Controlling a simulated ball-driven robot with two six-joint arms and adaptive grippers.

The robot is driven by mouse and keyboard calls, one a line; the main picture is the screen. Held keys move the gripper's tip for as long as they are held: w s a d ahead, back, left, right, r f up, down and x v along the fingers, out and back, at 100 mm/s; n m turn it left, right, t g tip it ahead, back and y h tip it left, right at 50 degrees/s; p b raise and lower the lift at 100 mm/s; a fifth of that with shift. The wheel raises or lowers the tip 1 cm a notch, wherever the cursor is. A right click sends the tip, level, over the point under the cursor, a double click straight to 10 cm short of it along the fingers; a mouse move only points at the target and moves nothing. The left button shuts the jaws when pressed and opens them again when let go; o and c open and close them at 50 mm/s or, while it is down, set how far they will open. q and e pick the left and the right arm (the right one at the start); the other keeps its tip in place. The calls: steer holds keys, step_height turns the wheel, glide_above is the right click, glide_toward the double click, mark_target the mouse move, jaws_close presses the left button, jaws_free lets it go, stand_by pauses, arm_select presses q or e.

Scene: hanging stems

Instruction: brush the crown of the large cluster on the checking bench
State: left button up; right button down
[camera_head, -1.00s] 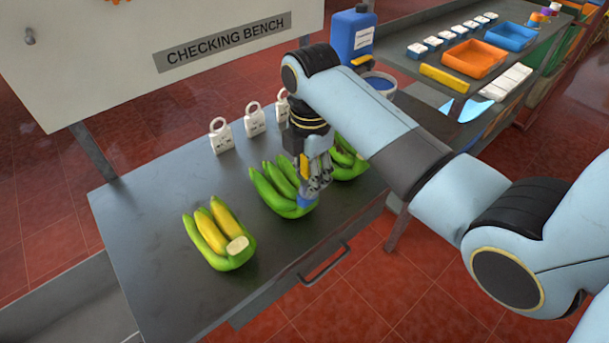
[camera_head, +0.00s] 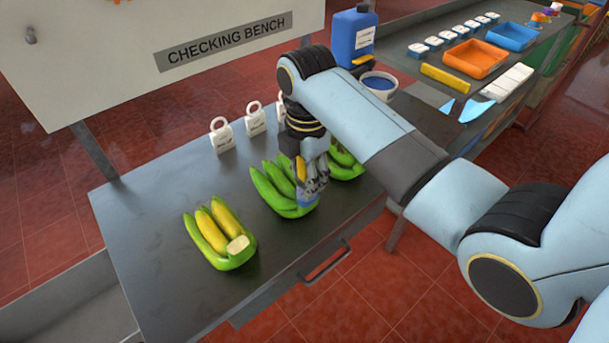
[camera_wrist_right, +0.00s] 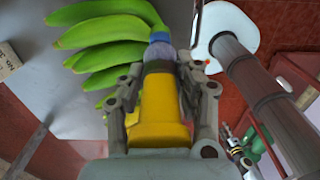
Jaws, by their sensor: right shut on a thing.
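A large green banana cluster (camera_head: 275,189) lies in the middle of the checking bench (camera_head: 150,240); it also shows in the wrist view (camera_wrist_right: 100,38). My right gripper (camera_head: 313,188) is above its crown end, shut on a brush with a yellow handle (camera_wrist_right: 158,110) and a blue end (camera_wrist_right: 160,48). The blue end is at the crown and looks to touch it; the crown is mostly hidden. A smaller cluster with yellow and green fingers (camera_head: 216,225) lies at left. Another green cluster (camera_head: 345,165) lies at right, partly behind my gripper. My left gripper is not in view.
White tags (camera_head: 222,135) stand along the bench's back. A blue jug (camera_head: 352,38) and a bowl of blue liquid (camera_head: 379,84) are behind my right arm. A side table holds an orange tray (camera_head: 475,60) and a blue tray (camera_head: 512,37). The bench's front left is clear.

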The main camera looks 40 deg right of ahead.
steer(key=shift+w+d, duration=0.1)
steer(key=shift+d, duration=0.65)
steer(key=shift+r, duration=4.45)
